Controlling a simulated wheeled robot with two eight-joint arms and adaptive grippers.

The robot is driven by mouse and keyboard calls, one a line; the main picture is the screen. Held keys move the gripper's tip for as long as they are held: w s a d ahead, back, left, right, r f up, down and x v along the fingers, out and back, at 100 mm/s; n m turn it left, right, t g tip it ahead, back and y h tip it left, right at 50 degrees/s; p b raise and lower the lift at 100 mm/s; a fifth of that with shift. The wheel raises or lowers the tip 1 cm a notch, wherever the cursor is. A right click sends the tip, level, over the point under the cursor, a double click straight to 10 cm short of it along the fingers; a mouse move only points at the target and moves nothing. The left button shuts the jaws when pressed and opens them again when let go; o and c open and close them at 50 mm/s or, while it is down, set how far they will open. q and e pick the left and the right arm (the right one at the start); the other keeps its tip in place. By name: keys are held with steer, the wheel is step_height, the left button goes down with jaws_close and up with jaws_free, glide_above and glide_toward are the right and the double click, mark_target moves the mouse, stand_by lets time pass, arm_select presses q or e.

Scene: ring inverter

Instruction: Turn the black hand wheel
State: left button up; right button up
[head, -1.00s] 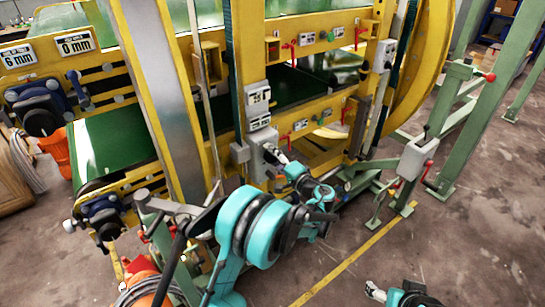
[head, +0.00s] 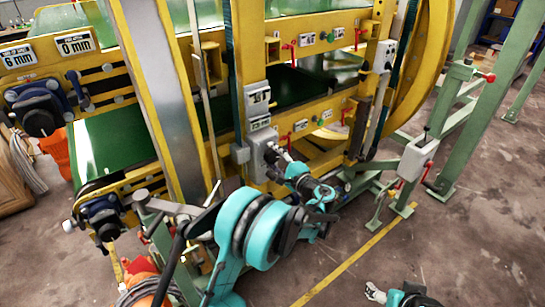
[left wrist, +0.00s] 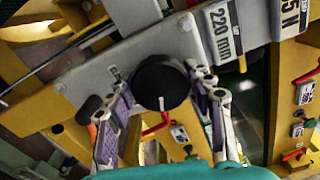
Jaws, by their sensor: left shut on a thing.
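The black hand wheel (left wrist: 162,84) is a round knob on a grey box in the left wrist view. A white mark on it points down in that picture. My left gripper (left wrist: 155,78) has one finger on each side of the wheel and is shut on it. In the head view my left gripper (head: 274,156) is at the grey control box (head: 258,152) on the yellow frame, and the gripper hides most of the wheel there. My right gripper (head: 374,292) is low at the bottom edge, away from the machine, too small to judge its jaws.
Number plates (head: 259,98) sit above the control box, also seen in the left wrist view (left wrist: 226,32). Small red levers (head: 285,138) line the yellow beam to the right. A green stand with a grey box (head: 416,160) is farther right. The floor at lower right is largely clear.

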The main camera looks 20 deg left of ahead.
arm_select(q)
steer(key=o, duration=1.2)
steer(key=v, duration=1.2)
